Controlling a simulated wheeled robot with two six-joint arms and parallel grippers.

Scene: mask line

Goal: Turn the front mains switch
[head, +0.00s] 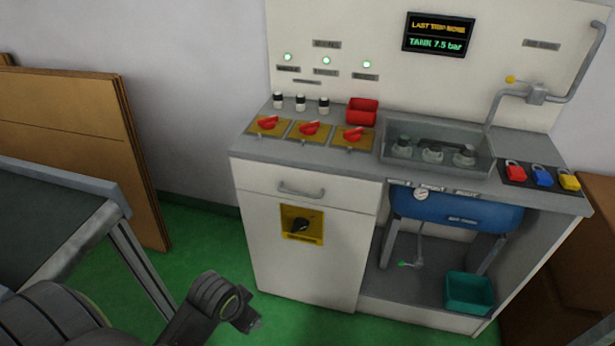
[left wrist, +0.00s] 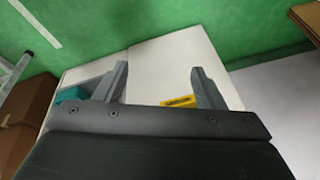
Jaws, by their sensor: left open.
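The front mains switch (head: 302,225) is a black rotary knob on a yellow plate, low on the white cabinet's front. Its handle looks slanted. In the left wrist view part of the yellow plate (left wrist: 178,101) shows between the fingers, and the knob is hidden behind my gripper body. My left gripper (left wrist: 161,76) is open and empty, its two grey fingers apart with the cabinet beyond them. In the head view my left arm reaches in at the lower left, short of the cabinet and below the switch. My right gripper is not in view.
Three red rotary switches (head: 309,129) sit on the worktop beside a sink (head: 436,150) and several padlocks (head: 541,176). A drawer handle (head: 302,189) sticks out above the yellow plate. A table or conveyor (head: 60,215) stands at left. Green floor (head: 200,250) lies clear before the cabinet.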

